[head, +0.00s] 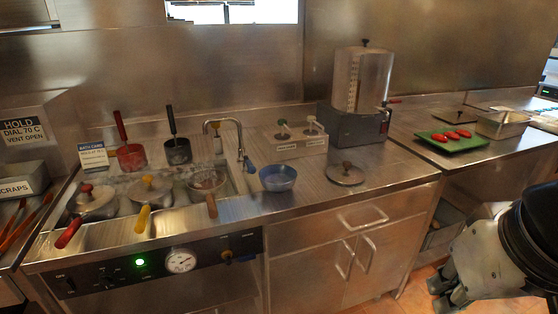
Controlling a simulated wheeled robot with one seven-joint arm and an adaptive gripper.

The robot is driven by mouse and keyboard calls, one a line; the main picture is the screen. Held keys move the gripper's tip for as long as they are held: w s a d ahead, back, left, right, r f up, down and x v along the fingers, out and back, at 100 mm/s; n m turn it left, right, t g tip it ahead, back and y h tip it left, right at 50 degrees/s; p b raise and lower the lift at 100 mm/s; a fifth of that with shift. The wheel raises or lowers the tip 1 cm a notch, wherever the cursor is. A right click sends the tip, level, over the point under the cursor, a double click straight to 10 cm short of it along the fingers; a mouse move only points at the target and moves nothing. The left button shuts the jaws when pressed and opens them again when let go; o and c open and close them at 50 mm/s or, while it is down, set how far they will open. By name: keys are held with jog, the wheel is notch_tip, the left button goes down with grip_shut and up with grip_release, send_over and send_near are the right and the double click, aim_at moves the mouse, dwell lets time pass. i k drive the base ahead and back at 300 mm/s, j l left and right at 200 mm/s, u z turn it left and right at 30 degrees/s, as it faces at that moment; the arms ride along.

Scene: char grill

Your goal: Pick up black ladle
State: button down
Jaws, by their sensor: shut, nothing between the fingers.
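The black ladle (177,152) is at the back of the sunken steel bath on the left. Its black handle points up and leans slightly left, and its dark bowl is at the lower end. A red-handled ladle (130,155) stands just to its left. My gripper (446,293) is at the lower right, in front of the counter and well below its top. It is shut and empty, far to the right of the ladle. Part of my arm is cut off by the right edge.
A curved tap (240,145) and blue bowl (278,178) stand to the right. A tall dispenser (360,95) and green tray (455,143) are further right. The counter front is clear.

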aim_at(169, 108)
jog(key=u, duration=0.3)
jog(key=i+j+u, duration=0.8)
jog(key=i+j, duration=0.25)
jog(key=i, duration=0.15)
jog(key=i+j, duration=0.3)
jog(key=i, duration=0.25)
jog(key=u, duration=0.05)
